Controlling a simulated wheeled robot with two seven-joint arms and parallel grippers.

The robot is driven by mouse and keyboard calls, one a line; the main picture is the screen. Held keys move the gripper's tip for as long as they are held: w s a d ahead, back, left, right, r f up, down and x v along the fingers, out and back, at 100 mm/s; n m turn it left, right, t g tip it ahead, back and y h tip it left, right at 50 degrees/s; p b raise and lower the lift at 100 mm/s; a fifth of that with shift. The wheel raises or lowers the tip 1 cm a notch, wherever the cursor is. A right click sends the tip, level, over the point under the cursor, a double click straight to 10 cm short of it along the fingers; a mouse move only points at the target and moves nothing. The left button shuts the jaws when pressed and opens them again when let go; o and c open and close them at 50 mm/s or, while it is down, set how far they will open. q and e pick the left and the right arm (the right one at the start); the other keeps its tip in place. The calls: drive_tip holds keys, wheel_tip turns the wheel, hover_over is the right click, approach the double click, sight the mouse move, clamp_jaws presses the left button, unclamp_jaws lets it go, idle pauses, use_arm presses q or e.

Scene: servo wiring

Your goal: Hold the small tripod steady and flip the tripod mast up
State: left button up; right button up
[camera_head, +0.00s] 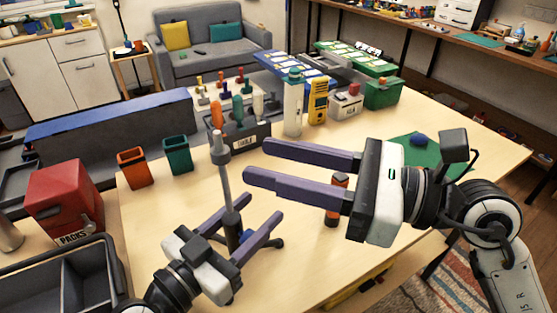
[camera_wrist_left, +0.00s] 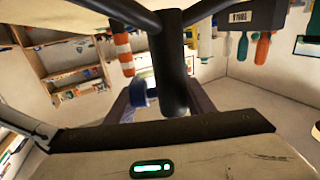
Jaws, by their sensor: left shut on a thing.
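The small tripod (camera_head: 231,218) stands on the table with dark legs, a dark lower post and a lighter grey mast (camera_head: 224,177). The mast points up, leaning slightly left in the head view. My left gripper (camera_head: 264,206) is shut on the tripod's post, low down, with a finger on each side. The dark post (camera_wrist_left: 175,72) crosses the middle of the left wrist view, with a blue knob (camera_wrist_left: 140,92) beside it. My right gripper (camera_head: 258,160) is open and empty, its fingers pointing left, to the right of the mast in the head view. Part of the tripod's legs is hidden by the left gripper.
An orange-and-black object (camera_head: 335,203) stands below the right gripper. A tool holder (camera_head: 240,137), orange cup (camera_head: 134,168) and green cup (camera_head: 177,155) stand behind the tripod. A red box (camera_head: 65,198) is at left. The table's front middle is clear.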

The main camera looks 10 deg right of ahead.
sight(229, 153)
use_arm(q)
drive_tip(key=shift+f, duration=0.1)
drive_tip(key=o, duration=1.4)
drive_tip(key=v, duration=0.7)
drive_tip(key=shift+s+a, duration=0.15)
drive_tip(key=shift+a, duration=0.05)
drive_tip(key=shift+d, duration=0.1)
drive_tip(key=x, duration=0.7)
drive_tip(key=shift+d, duration=0.1)
use_arm(e)
drive_tip(key=x, duration=0.9)
drive_tip(key=shift+a, duration=0.1)
